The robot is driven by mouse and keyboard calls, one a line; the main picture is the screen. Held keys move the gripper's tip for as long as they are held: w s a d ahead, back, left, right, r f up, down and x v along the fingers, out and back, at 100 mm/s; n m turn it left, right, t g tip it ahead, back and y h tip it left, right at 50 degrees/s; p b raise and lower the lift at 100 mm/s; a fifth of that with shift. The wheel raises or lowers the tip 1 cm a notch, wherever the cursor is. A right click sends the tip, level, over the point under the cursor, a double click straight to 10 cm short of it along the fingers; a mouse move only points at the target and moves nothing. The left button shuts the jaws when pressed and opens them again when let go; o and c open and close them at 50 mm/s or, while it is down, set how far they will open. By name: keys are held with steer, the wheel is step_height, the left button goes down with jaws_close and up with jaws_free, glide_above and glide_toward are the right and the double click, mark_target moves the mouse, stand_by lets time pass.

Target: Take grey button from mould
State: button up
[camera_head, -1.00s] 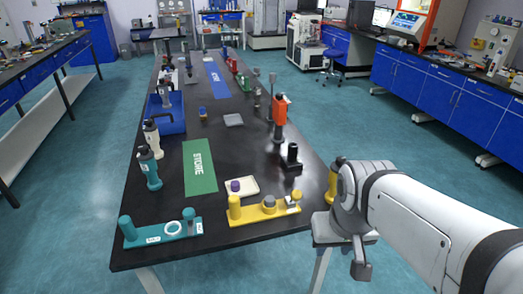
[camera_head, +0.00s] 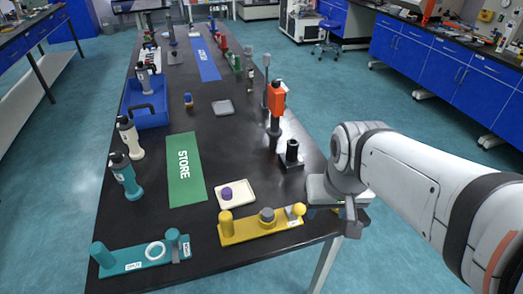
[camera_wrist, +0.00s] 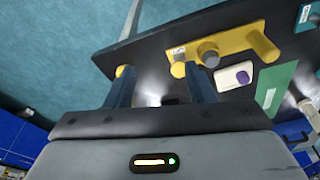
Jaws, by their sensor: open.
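The grey button (camera_head: 266,214) is a short grey disc in the middle of the yellow mould (camera_head: 236,236). The mould lies on the black bench near its front edge, with a yellow post at its left end and a yellow knob at its right end. In the wrist view the button (camera_wrist: 210,55) sits on the yellow mould (camera_wrist: 236,46), beyond the right fingertip. My gripper (camera_wrist: 160,80) is open with nothing visible between its fingers. In the head view my gripper (camera_head: 350,215) is partly hidden and is right of the mould, by the bench edge.
A cream tray with a purple piece (camera_head: 227,193) lies behind the mould. A teal mould (camera_head: 128,262) is to the left. A black stand (camera_head: 291,155) and an orange-topped tool (camera_head: 276,105) stand behind. The green STORE mat (camera_head: 184,180) is clear.

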steer(key=shift+o, duration=0.6)
steer(key=w+a+f+m+g, duration=0.1)
steer(key=w+a+f+m, duration=0.1)
steer(key=w, duration=0.4)
steer(key=shift+a+f+b, duration=0.25)
steer(key=shift+a+b, duration=0.15)
steer(key=shift+a, duration=0.45)
steer(key=m+g, duration=0.1)
steer(key=m, duration=0.2)
glide_above(268, 212)
steer(key=f, duration=0.5)
steer(key=shift+w+d+b, duration=0.15)
steer(key=shift+d+b, duration=0.1)
steer(key=shift+b, duration=0.05)
steer(key=shift+m, duration=0.3)
steer(key=f, duration=0.8)
steer(key=shift+s+a, duration=0.2)
steer(key=shift+a, duration=0.1)
steer(key=shift+r, duration=0.1)
steer(key=shift+c, duration=0.2)
steer(key=c, duration=1)
